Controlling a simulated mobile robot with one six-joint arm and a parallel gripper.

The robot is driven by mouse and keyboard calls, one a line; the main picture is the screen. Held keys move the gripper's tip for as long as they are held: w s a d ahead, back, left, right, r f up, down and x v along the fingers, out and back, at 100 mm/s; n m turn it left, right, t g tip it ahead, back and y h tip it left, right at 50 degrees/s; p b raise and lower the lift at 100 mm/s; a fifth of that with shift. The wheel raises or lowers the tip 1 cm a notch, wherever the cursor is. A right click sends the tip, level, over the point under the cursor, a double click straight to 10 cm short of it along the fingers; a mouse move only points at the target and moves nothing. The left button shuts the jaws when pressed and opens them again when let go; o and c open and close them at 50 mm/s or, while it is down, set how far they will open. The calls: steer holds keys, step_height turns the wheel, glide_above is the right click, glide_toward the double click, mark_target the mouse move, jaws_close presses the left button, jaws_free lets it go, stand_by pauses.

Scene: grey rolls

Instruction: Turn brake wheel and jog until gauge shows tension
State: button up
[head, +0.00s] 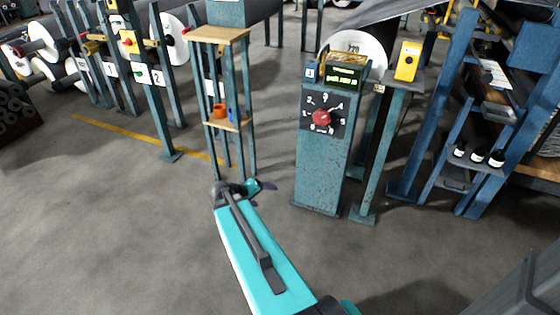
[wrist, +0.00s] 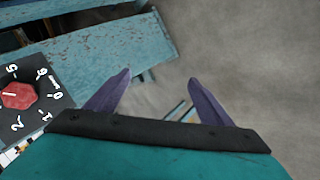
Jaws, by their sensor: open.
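A red knob (head: 321,118), likely the brake wheel, sits on a black numbered dial plate on the front of a blue-green pedestal (head: 321,160). It also shows at the left edge of the wrist view (wrist: 18,96). A small lit display (head: 343,77) with green text tops the pedestal; its text is too small to read. A yellow box with a dark button (head: 407,61) stands on a post to the right. My gripper (head: 262,186) is open and empty, left of the pedestal and lower than the knob. Its purple fingers (wrist: 160,75) are spread apart, touching nothing visible.
A stand with wooden shelves (head: 218,36) holds an orange cup (head: 219,111) just behind my gripper. A white roll (head: 354,50) is behind the pedestal. A blue rack with dark bottles (head: 478,156) stands at the right. The grey floor in front is clear.

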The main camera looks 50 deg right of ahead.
steer(key=s+a+f+n+g+y, duration=0.1)
steer(key=s+a+f+y, duration=0.25)
steer(key=a+f, duration=0.65)
steer(key=s+a+f+n+g+y, duration=0.15)
steer(key=s+a+f, duration=0.25)
steer(key=a+f, duration=0.55)
steer(key=s+a+f+n+g+y, duration=0.1)
steer(key=s+a+f+y, duration=0.1)
steer(key=s+a, duration=0.5)
steer(key=s+a+f+n+g+y, duration=0.1)
steer(key=s+a+f, duration=0.3)
steer(key=a, duration=0.9)
steer(key=s+y, duration=0.1)
steer(key=s, duration=0.1)
steer(key=shift+s+f+g, duration=0.15)
steer(key=shift+s+g, duration=0.2)
steer(key=shift+s, duration=0.05)
